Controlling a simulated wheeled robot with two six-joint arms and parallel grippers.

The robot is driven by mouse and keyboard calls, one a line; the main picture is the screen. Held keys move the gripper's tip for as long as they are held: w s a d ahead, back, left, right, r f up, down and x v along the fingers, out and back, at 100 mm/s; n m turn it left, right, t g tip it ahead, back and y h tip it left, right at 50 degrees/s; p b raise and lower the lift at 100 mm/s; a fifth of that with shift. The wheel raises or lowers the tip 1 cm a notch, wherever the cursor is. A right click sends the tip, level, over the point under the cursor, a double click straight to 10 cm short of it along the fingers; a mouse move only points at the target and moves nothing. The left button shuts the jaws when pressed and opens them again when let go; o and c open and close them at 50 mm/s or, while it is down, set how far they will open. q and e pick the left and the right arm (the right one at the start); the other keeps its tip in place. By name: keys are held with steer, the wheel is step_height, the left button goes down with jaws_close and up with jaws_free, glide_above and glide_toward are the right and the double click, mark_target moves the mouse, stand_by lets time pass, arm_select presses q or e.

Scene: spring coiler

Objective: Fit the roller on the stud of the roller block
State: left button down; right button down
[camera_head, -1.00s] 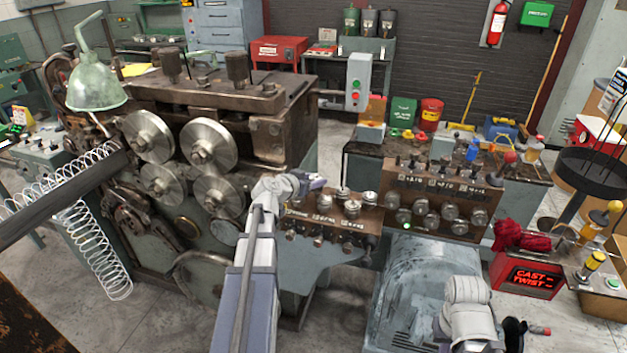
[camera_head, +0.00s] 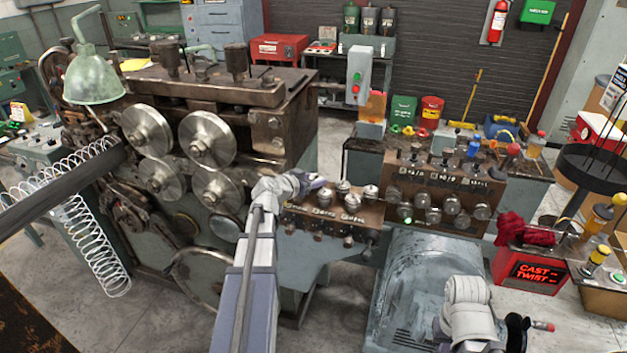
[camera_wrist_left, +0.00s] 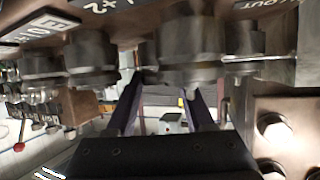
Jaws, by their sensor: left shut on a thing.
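My left gripper (camera_head: 318,183) is at the front brown roller block (camera_head: 328,223), by its row of short metal rollers. In the left wrist view, its two dark fingers (camera_wrist_left: 163,95) reach up to a wide grey metal roller (camera_wrist_left: 188,58) and are shut on it. Similar rollers (camera_wrist_left: 90,58) stand beside it, close to the block face. The fingers and the close, blurred view hide the roller's bore and the stud, so I cannot tell whether the roller is around the stud.
The coiler machine (camera_head: 260,92) with large feed discs stands left of my left arm. A second brown panel with knobs (camera_head: 440,178) rises behind the block. A grey motor housing (camera_head: 425,260) lies right of it. A red sign box (camera_head: 535,270) stands at the right.

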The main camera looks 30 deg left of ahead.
arm_select(q)
steer(key=shift+c, duration=1)
jaws_free()
steer(key=shift+f, duration=0.1)
steer(key=shift+s+d, duration=0.1)
steer(key=shift+s, duration=0.1)
steer(key=shift+s, duration=0.2)
steer(key=p+v, duration=0.3)
steer(key=v, duration=0.4)
steer(key=shift+w, duration=0.1)
steer(key=shift+s+r, duration=0.25)
steer(key=shift+a, duration=0.2)
steer(key=shift+w+f, duration=0.1)
